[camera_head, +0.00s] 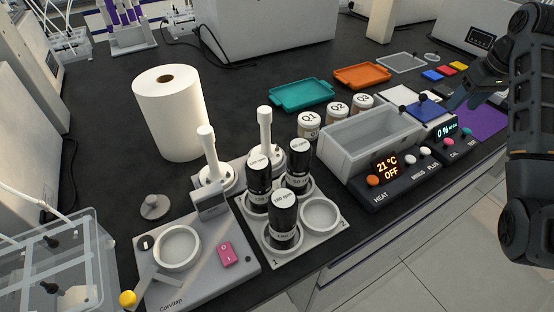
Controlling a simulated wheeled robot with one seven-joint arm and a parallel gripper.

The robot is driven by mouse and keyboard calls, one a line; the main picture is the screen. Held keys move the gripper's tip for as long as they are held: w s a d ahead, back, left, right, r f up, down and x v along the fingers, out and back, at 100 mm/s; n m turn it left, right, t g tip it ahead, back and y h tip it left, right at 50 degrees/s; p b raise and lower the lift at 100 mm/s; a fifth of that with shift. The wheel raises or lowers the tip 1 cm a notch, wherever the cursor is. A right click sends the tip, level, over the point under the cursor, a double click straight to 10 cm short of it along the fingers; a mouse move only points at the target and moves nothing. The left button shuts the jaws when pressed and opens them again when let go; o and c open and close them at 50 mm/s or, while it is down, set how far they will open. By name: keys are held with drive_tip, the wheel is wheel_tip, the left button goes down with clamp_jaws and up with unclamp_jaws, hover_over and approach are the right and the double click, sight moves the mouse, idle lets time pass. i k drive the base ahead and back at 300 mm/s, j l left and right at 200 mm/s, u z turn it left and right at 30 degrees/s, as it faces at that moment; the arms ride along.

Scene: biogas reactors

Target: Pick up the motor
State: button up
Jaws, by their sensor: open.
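Several black cylinders with white labels that seem to read rpm, likely motors, stand upright in a light grey rack (335,239) at the front centre. One black cylinder (283,222) is nearest, one (299,163) is behind right, and one (259,182) is behind left. I cannot tell which one is the task's motor. The rack's right front round well (320,214) is empty. My gripper (470,98) is at the far right, open, over the area of a small blue item and scale, well away from the cylinders. Its fingertips are small and partly hidden.
A grey device with a pink switch (227,254) is front left. A grey bath (369,143) with a control panel, lidded jars (309,125), and teal (301,95) and orange (362,76) trays are right. A paper roll (169,113) stands behind.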

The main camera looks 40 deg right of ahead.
sight(258, 168)
drive_tip(key=i, duration=0.35)
drive_tip(key=k, duration=1.5)
